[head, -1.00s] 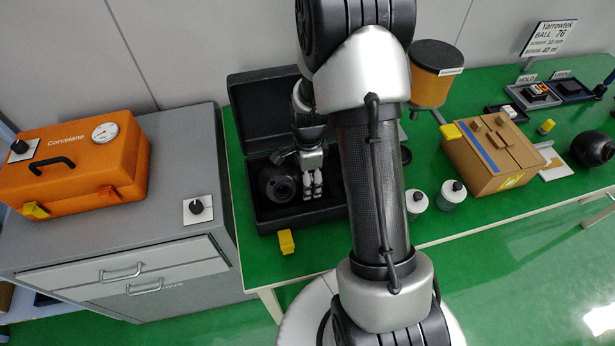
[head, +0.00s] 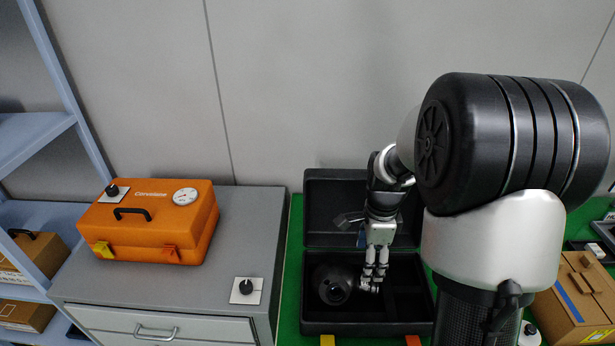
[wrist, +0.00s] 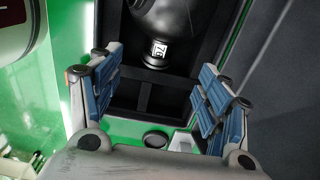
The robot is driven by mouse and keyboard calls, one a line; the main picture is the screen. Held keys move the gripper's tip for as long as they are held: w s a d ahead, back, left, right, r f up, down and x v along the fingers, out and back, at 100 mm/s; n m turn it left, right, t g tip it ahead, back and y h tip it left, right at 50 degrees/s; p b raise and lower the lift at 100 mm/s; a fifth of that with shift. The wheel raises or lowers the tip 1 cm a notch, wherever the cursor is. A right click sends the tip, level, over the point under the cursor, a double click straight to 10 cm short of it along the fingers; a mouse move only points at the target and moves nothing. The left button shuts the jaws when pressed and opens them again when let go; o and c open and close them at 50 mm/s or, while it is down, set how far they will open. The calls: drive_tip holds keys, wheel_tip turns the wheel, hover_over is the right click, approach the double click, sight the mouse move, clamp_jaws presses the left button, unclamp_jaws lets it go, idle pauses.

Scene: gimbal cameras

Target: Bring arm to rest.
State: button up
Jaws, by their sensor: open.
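My gripper (head: 374,284) is over the open black case (head: 318,240), just right of the dark ball-shaped camera (head: 334,284) in the case's left part. In the wrist view the blue-padded fingers of my gripper (wrist: 155,68) are spread apart, with nothing held between them. The ball camera (wrist: 172,22) shows there beyond the fingertips, with a small white label on its neck. Whether a finger touches the ball camera or the case cannot be told. My upper arm hides part of the table to the right.
The case's raised lid (head: 335,185) stands behind my gripper. At left an orange toolbox (head: 150,225) and a black knob on a white plate (head: 247,289) sit on a grey cabinet (head: 265,215). A cardboard box (head: 580,300) is at the right. Blue shelving (head: 45,130) stands far left.

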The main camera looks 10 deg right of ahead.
drive_tip(key=s+a+r+n+t, duration=0.1)
drive_tip(key=s+a+r+n, duration=0.25)
drive_tip(key=r, duration=0.25)
drive_tip(key=s+a+r+n+t, duration=0.1)
drive_tip(key=s+a+r+n, duration=0.2)
drive_tip(key=r+n, duration=0.25)
drive_tip(key=s+a+r+n+t, duration=0.1)
drive_tip(key=s+a+r+n, duration=0.1)
drive_tip(key=s+n, duration=0.4)
drive_tip(key=s+a+r+n+t, duration=0.1)
drive_tip(key=s+a+r+n, duration=0.2)
drive_tip(key=s+n, duration=0.3)
drive_tip(key=shift+s+a+t, duration=0.3)
drive_tip(key=shift+s+a, duration=0.25)
drive_tip(key=shift+a, duration=0.1)
